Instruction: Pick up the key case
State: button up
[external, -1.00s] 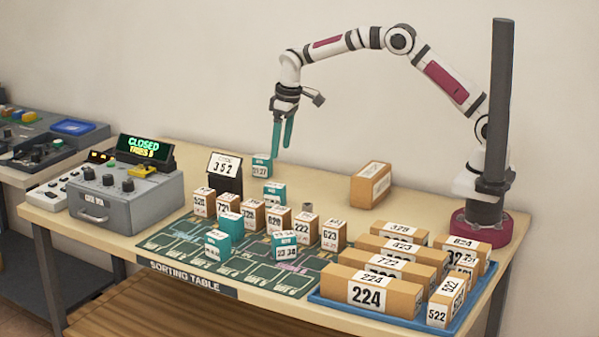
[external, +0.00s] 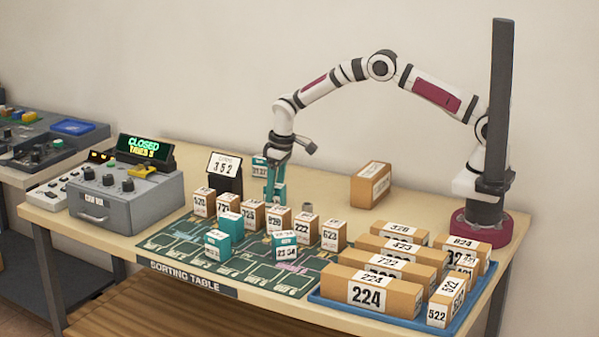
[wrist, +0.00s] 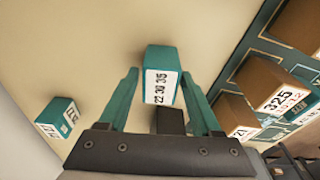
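Several small teal cases with white number labels stand on the table; none is named as the key case. One teal case (external: 279,192) stands behind the row of brown boxes, below my gripper (external: 274,178). In the wrist view this case (wrist: 159,70) lies between the two teal fingers of my gripper (wrist: 160,82), with a gap on each side. The fingers are open. Another teal case (external: 259,162) stands just behind, and it shows at left in the wrist view (wrist: 57,121). Two more teal cases (external: 218,244) (external: 284,246) stand on the green mat at the front.
Brown numbered boxes (external: 253,214) stand close in front of my gripper on the green mat (external: 190,255). A black number sign (external: 224,172) and a grey control box (external: 125,195) are at left. A blue tray (external: 335,303) of brown boxes is at right.

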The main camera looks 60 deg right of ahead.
grip_shut()
